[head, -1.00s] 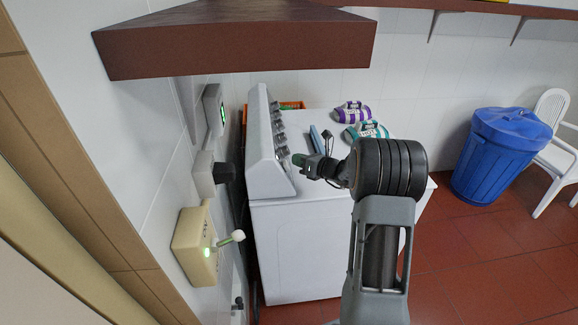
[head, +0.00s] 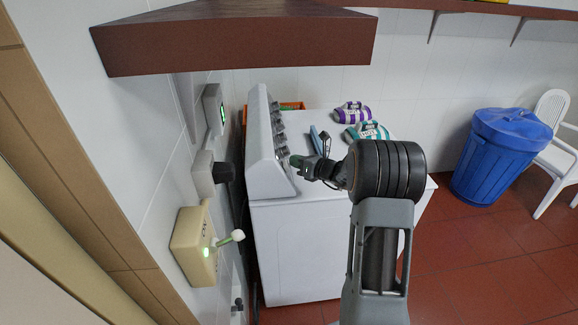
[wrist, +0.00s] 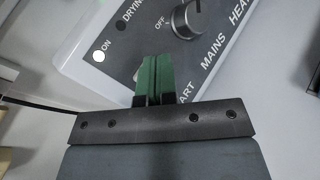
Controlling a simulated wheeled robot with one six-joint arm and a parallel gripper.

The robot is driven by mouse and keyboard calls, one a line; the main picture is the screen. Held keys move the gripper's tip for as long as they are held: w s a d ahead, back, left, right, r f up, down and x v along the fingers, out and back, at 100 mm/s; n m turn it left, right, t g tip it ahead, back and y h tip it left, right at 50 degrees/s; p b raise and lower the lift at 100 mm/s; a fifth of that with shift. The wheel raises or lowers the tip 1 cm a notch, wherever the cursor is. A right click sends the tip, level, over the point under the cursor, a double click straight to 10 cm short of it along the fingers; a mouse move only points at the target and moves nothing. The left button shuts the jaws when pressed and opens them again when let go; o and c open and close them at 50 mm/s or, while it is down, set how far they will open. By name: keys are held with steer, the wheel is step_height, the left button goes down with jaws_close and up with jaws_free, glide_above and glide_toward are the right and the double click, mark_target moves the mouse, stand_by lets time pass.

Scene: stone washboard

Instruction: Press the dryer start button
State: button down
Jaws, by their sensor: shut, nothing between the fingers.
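The white dryer (head: 330,250) stands against the wall, with a raised control panel (head: 262,150) along its left side. In the wrist view the grey panel (wrist: 125,80) carries the words ON, DRYING, OFF, MAINS and HEAT, and a partly covered word ending in "ART". A white round spot (wrist: 99,57) sits by ON, and a dark knob (wrist: 187,20) is beyond the fingertips. My gripper (head: 295,161) is shut and empty, its green fingertips (wrist: 155,58) close in front of the panel's near end. Contact cannot be told. No start button shows clearly; the fingers cover the panel beside "ART".
Purple (head: 352,112) and teal (head: 367,131) packages lie on the dryer top, near a blue item (head: 317,140). A brown shelf (head: 235,45) overhangs the panel. Wall boxes, one with a lever (head: 228,240), are at left. A blue bin (head: 497,155) stands right; the floor before it is clear.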

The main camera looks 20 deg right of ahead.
steer(key=shift+w+a+f+b, duration=0.1)
steer(key=shift+a+f+b, duration=0.2)
steer(key=shift+a, duration=0.25)
stand_by(0.4)
steer(key=shift+d+r, duration=0.1)
stand_by(0.4)
steer(key=shift+s+d+r+p, duration=0.1)
steer(key=shift+d+r+p, duration=0.15)
steer(key=shift+d, duration=0.25)
steer(key=shift+s+d+r+p, duration=0.1)
steer(key=shift+d+r+p, duration=0.15)
steer(key=shift+d, duration=0.25)
steer(key=shift+d, duration=0.1)
steer(key=d, duration=0.1)
steer(key=d+r+p, duration=0.1)
steer(key=s+d+r+p, duration=0.1)
steer(key=d, duration=0.1)
steer(key=shift+d, duration=0.1)
stand_by(0.8)
